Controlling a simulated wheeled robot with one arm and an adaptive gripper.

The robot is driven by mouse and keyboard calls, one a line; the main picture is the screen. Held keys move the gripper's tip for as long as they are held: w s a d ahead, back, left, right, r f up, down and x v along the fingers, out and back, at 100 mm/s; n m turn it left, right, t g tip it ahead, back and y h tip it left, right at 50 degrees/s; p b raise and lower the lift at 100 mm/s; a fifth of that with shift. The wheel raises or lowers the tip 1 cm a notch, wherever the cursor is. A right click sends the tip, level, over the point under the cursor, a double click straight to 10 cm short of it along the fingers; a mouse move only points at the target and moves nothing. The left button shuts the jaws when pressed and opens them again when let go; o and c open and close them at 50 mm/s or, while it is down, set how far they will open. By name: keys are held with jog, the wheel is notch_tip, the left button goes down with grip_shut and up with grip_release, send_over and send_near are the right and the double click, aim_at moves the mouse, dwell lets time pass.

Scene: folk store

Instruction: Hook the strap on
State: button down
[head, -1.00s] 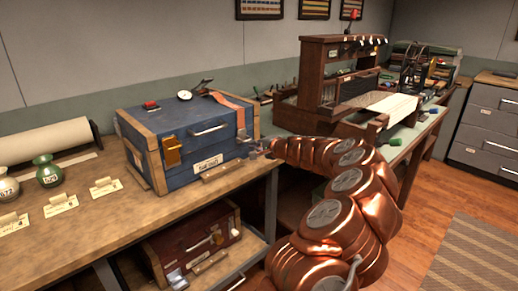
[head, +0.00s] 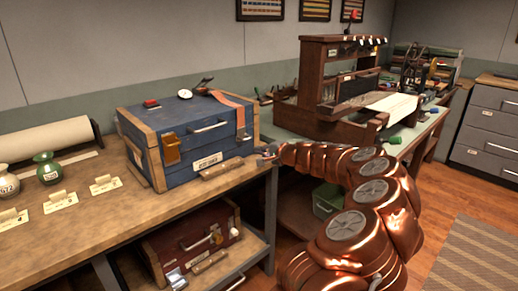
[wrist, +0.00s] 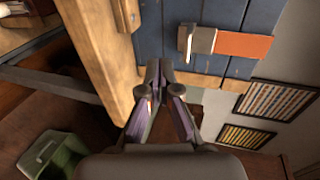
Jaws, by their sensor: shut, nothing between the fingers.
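The orange strap (head: 232,98) lies over the lid of the blue wood-trimmed chest (head: 190,122) and hangs at the front right. In the wrist view the strap (wrist: 242,45) ends in a metal fitting (wrist: 190,42) against the blue planks (wrist: 150,30). I cannot tell whether the fitting is hooked on anything. My gripper (head: 264,152) is near the chest's lower right front corner, below and apart from the strap. In the wrist view my gripper (wrist: 157,72) is shut and empty, its tips in front of the chest.
A red chest (head: 195,240) stands on the shelf below. A loom-like wooden frame (head: 320,70) stands on the bench to the right. A green bin (wrist: 48,155) sits low beside the worktop.

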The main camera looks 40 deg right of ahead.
jog(key=s+f, duration=0.1)
jog(key=s, duration=0.8)
jog(key=shift+f, duration=0.25)
jog(key=shift+w+a, duration=0.1)
jog(key=w+a+r+n+g+y, duration=0.2)
jog(key=a+n+y, duration=0.15)
jog(key=a, duration=0.85)
jog(key=w+a+r+n+g+y, duration=0.1)
jog(key=w+a+r+n+y, duration=0.2)
jog(key=a, duration=0.9)
jog(key=s+a+f+n+g+y, duration=0.1)
jog(key=s+a+f+n+g, duration=0.25)
jog(key=a, duration=0.55)
jog(key=s+a+f+n+g+y, duration=0.1)
jog(key=s+a+n+g, duration=0.25)
jog(key=s+a, duration=0.45)
jog(key=s+a+f+n+g+h, duration=0.3)
jog(key=s+a+f+n+g, duration=0.15)
jog(key=s+a, duration=0.4)
jog(key=s+d+f+g+h, duration=0.2)
jog(key=s+d, duration=0.1)
jog(key=s, duration=0.5)
jog(key=s+d+f+g+h, duration=0.1)
jog(key=s+d+h, duration=0.25)
jog(key=s, duration=0.45)
notch_tip(320, 180, up, 19)
jog(key=p, duration=1.7)
jog(key=shift+d+t+y, duration=0.15)
jog(key=shift+t+y, duration=0.25)
jog(key=shift+t, duration=0.05)
